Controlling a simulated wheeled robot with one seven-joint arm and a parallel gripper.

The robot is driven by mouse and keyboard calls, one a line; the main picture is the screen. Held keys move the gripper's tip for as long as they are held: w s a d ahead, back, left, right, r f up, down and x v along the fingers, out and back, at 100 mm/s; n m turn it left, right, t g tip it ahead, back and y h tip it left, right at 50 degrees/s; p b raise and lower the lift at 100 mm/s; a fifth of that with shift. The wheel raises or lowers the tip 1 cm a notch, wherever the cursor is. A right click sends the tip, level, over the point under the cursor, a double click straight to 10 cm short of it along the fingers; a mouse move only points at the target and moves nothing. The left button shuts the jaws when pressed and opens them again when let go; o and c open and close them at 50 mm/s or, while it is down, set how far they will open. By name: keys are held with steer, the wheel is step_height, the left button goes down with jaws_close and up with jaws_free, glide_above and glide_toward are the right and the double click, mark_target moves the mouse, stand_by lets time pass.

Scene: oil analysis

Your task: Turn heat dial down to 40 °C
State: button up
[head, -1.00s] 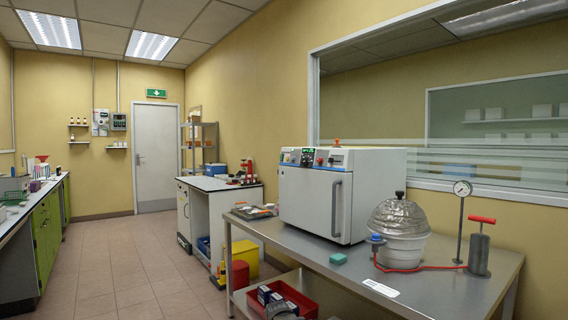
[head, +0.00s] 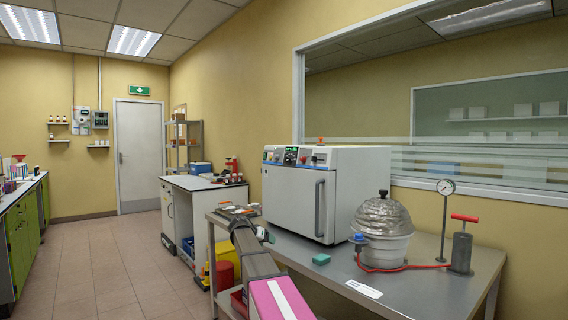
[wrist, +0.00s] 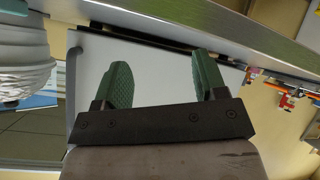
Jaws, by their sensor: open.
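The heat dial is likely one of the small knobs on the control strip (head: 300,157) along the top front of the white oven (head: 340,185). The strip has dark and red knobs and a small green display, but the markings are too small to read. My gripper (head: 254,232) is in front of the oven's lower left, below the strip and apart from it. In the wrist view my gripper (wrist: 160,75) is open and empty, with green pads on both fingers. A pale panel, probably the oven door, shows beyond the fingers in that tilted view.
The oven stands on a steel table (head: 420,288). Open floor (head: 110,265) lies left.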

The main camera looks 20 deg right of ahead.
steer(key=w+d+r+m+h, duration=0.2)
steer(key=w+r, duration=0.3)
steer(key=r, duration=0.4)
steer(key=w+d+r+m+h, duration=0.1)
steer(key=w+r+m+h, duration=0.1)
steer(key=w+r, duration=0.5)
steer(key=m+h, duration=0.3)
glide_toward(286, 160)
steer(key=shift+t, duration=0.4)
steer(key=x, duration=0.9)
steer(key=shift+s+d, duration=0.15)
steer(key=c, duration=0.9)
